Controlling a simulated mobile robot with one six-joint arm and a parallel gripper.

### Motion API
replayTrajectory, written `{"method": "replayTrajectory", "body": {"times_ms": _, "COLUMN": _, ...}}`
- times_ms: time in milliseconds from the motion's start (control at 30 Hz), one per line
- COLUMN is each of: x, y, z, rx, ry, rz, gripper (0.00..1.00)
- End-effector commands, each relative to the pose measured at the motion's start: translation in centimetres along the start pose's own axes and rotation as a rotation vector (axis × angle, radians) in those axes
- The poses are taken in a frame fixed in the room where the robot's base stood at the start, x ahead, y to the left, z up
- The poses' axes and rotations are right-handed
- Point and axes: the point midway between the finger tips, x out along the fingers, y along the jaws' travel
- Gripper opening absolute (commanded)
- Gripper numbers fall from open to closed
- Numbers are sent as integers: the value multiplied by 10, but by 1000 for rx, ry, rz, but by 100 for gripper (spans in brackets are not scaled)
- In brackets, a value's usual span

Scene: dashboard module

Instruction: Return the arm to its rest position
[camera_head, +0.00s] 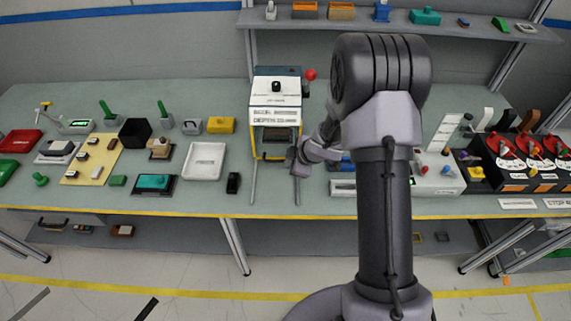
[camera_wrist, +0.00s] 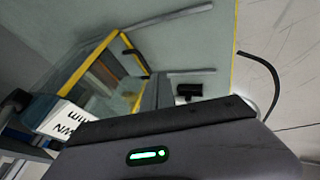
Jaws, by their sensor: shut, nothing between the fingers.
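My arm rises in the middle of the head view, bent at a dark elbow, and its forearm reaches back towards the bench. My gripper (camera_head: 298,160) is small and partly covered by my own wrist there. It is shut and holds nothing. It is in front of the right side of a white and yellow press-like module (camera_head: 276,112) with a red knob (camera_head: 310,74). I cannot tell whether it touches the module. In the wrist view, my dark gripper body with a green light fills the bottom, and the module's yellow frame (camera_wrist: 85,62) shows tilted beyond it.
Two thin rails (camera_head: 254,182) run forward from the module. A white tray (camera_head: 205,161) and a black block (camera_head: 233,183) lie to its left. A white control box (camera_head: 437,172) and red dials (camera_head: 505,146) stand to the right. A shelf (camera_head: 460,30) hangs above. The floor (camera_head: 200,268) in front is open.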

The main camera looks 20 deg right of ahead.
Motion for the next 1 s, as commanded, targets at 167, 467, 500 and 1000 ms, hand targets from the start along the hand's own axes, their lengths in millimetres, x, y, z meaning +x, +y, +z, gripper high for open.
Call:
{"method": "replayTrajectory", "body": {"times_ms": 167, "x": -19, "y": 0, "z": 0, "rx": 1, "ry": 0, "rz": 0, "gripper": 0}}
{"method": "replayTrajectory", "body": {"times_ms": 467, "x": -83, "y": 37, "z": 1, "rx": 281, "ry": -136, "rz": 237, "gripper": 0}}
{"method": "replayTrajectory", "body": {"times_ms": 500, "x": -111, "y": 34, "z": 2, "rx": 411, "ry": -169, "rz": 301, "gripper": 0}}
{"method": "replayTrajectory", "body": {"times_ms": 1000, "x": -234, "y": -243, "z": -38, "rx": 1529, "ry": -55, "rz": 30, "gripper": 0}}
